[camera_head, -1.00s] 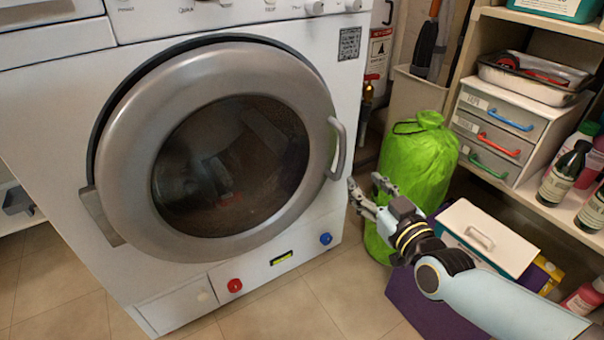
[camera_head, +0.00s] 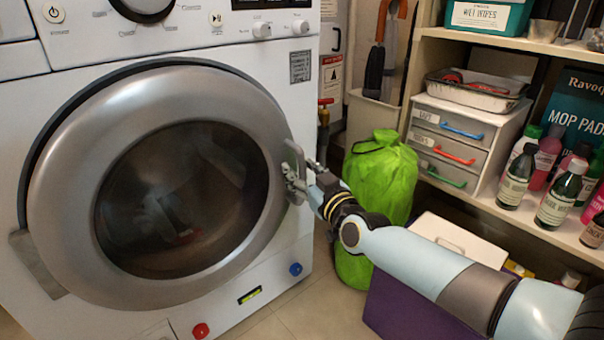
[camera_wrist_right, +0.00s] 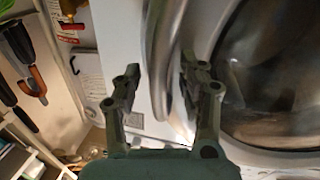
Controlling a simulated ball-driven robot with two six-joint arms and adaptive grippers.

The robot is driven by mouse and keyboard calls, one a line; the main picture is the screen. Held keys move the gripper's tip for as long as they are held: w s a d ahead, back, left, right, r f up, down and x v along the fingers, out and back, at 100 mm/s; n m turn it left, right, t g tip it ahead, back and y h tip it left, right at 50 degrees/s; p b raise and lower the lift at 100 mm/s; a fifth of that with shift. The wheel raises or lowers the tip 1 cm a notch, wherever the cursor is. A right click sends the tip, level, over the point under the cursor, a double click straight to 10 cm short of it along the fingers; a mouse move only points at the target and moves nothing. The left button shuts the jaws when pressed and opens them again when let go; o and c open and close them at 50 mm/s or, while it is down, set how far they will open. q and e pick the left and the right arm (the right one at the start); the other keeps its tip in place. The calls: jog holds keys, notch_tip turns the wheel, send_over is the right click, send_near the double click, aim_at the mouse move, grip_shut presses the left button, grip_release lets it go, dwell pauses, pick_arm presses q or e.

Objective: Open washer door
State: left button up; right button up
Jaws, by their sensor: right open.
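The washer (camera_head: 235,240) fills the left of the head view. Its round door has a wide silver ring (camera_head: 72,190) and dark glass (camera_head: 180,195), and it sits against the front panel, shut. The door handle (camera_head: 297,158) is a grey upright bar on the door's right side. My right gripper (camera_head: 292,180) is at the handle, partly overlapping it. In the right wrist view the gripper's two fingers are open, with the handle (camera_wrist_right: 160,50) running between them. Contact with the handle cannot be told. My left gripper is not in view.
A green bag (camera_head: 385,175) stands right of the washer, close behind my right arm. A purple bin (camera_head: 405,310) with a white lid is below the arm. Shelves with drawers (camera_head: 455,145) and bottles (camera_head: 517,180) stand at the right.

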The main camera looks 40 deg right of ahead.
grip_shut()
dwell(0.6)
